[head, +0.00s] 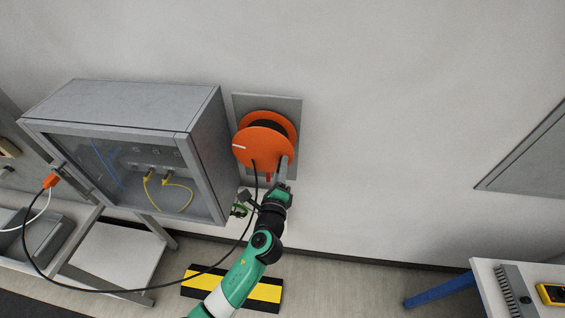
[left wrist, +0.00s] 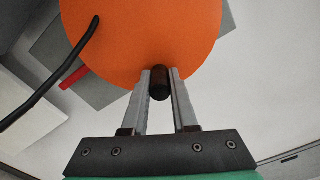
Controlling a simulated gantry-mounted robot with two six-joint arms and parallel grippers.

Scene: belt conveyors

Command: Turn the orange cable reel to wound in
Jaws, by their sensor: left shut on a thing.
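The orange cable reel (head: 258,146) is mounted on a grey plate (head: 290,106) on the wall, right of a grey cabinet. Its disc (left wrist: 150,32) fills the top of the left wrist view. A black cable (head: 254,180) hangs from the reel and runs down and left to an orange connector (head: 51,181). My left gripper (head: 283,168) is at the lower right of the disc. In the left wrist view my left gripper (left wrist: 160,82) is shut on the reel's dark crank knob (left wrist: 160,88). My right gripper is out of view.
The grey cabinet (head: 207,150) with a clear door and yellow cables stands close left of the reel. A yellow-black floor mat (head: 262,291) lies below. A white table (head: 490,285) is at lower right. The wall right of the reel is clear.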

